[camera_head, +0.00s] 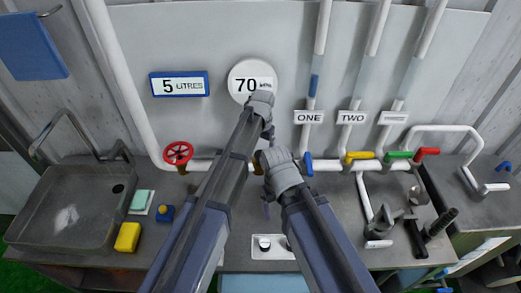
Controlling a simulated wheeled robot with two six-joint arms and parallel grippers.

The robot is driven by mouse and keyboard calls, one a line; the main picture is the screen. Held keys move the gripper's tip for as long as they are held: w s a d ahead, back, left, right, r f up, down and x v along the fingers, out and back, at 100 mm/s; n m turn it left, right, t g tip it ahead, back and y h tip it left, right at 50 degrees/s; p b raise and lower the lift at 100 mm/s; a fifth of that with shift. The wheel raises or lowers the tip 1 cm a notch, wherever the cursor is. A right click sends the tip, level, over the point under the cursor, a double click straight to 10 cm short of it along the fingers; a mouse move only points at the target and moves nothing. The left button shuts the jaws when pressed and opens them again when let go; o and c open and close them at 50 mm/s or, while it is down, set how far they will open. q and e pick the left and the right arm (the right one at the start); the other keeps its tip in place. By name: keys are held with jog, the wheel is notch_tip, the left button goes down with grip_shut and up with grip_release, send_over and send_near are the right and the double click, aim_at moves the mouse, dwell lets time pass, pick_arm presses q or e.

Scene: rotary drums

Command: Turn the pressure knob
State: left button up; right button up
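A round white gauge (240,76) reading 70, with a small unit that looks like kPa, is on the back wall. No knob is labelled as the pressure knob, and I cannot tell whether one is hidden behind my arms. My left gripper (262,101) is at the lower right edge of the gauge and covers a little of it. Whether it touches anything is unclear. My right gripper (272,158) is lower, in front of the white horizontal pipe. The fingers of both are too small and hidden to read. A small silver knob (265,243) sits on a white plate on the counter.
A 5 LITRES sign (180,84) and a red valve wheel (178,153) are left of my arms. Blue, yellow, green and red valve handles (398,156) line the pipe on the right. A sink (70,210) and yellow sponge (127,237) are at left.

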aim_at(261, 154)
pick_arm(q)
notch_tip(261, 154, up, 6)
jog(key=p, duration=0.5)
jog(key=shift+d+r, duration=0.1)
jog(key=shift+r, duration=0.05)
jog(key=shift+f, duration=0.2)
notch_tip(261, 154, down, 8)
jog(key=b, duration=0.7)
jog(key=shift+r, duration=0.15)
jog(key=shift+r, duration=0.15)
